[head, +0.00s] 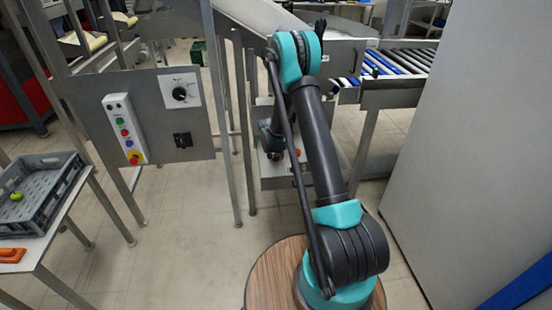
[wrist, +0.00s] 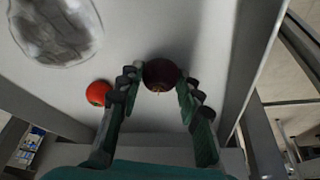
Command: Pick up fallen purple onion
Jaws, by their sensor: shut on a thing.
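A dark purple onion (wrist: 161,73) sits between the fingertips of my gripper (wrist: 158,88) in the wrist view. The two fingers are shut on it from both sides, over a pale grey surface (wrist: 150,25). I cannot tell whether the onion touches that surface. In the head view my arm blocks most of the gripper, and I cannot make out the onion there.
A red tomato-like item (wrist: 98,93) lies just left of the left finger. A crumpled clear plastic piece (wrist: 55,30) lies at the upper left. A grey crate (head: 68,180) with a green item (head: 16,196) stands on the left table. A control panel (head: 155,115) stands left of my arm.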

